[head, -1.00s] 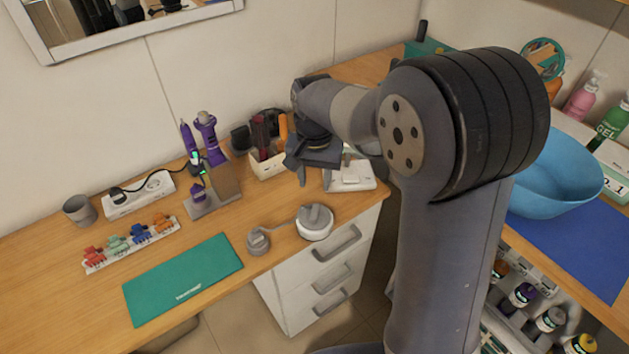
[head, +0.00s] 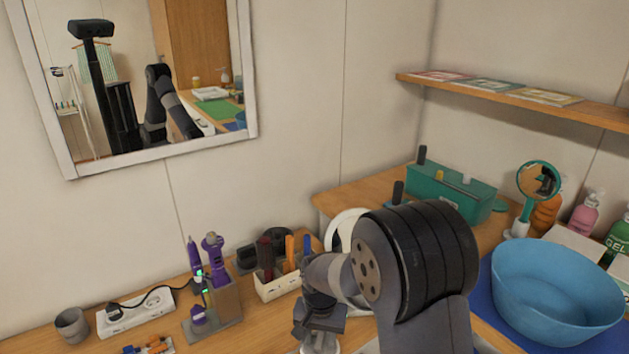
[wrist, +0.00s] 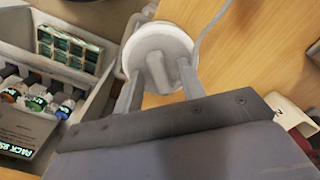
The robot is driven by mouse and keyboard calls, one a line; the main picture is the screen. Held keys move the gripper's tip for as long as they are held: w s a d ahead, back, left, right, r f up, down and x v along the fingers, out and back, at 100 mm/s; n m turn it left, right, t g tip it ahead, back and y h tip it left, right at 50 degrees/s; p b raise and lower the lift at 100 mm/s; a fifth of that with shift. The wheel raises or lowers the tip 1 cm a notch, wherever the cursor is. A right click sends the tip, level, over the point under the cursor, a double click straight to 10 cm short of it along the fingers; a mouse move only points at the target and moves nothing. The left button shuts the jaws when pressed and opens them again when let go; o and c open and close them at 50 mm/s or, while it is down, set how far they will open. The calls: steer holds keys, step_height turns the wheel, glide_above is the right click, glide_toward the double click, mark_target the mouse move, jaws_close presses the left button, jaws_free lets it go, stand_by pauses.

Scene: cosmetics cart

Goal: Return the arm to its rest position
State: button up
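My arm is in the lower right middle of the head view, bent, with my gripper (head: 318,335) low over the desk (head: 262,325). A round white piece with a grey raised grip (wrist: 160,65) shows just past the fingertips. Whether the fingers touch it I cannot tell. My arm hides part of the desk behind it in the head view.
A light organizer with colored tools (head: 278,285) and a purple tool stand (head: 215,315) are left of my gripper. A blue basin (head: 555,310) is at the right. A drawer unit with bottles (wrist: 45,85) shows at left in the wrist view. A mirror (head: 255,70) hangs behind.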

steer(key=shift+r, duration=0.1)
stand_by(0.3)
step_height(320, 180, up, 11)
step_height(320, 180, down, 11)
steer(key=shift+f, duration=0.15)
steer(key=shift+n, duration=0.5)
steer(key=n, duration=0.3)
steer(key=shift+p, duration=0.3)
steer(key=shift+n+p, duration=0.45)
steer(key=shift+n, duration=2.15)
steer(key=shift+s+r, duration=0.1)
steer(key=shift+r, duration=0.1)
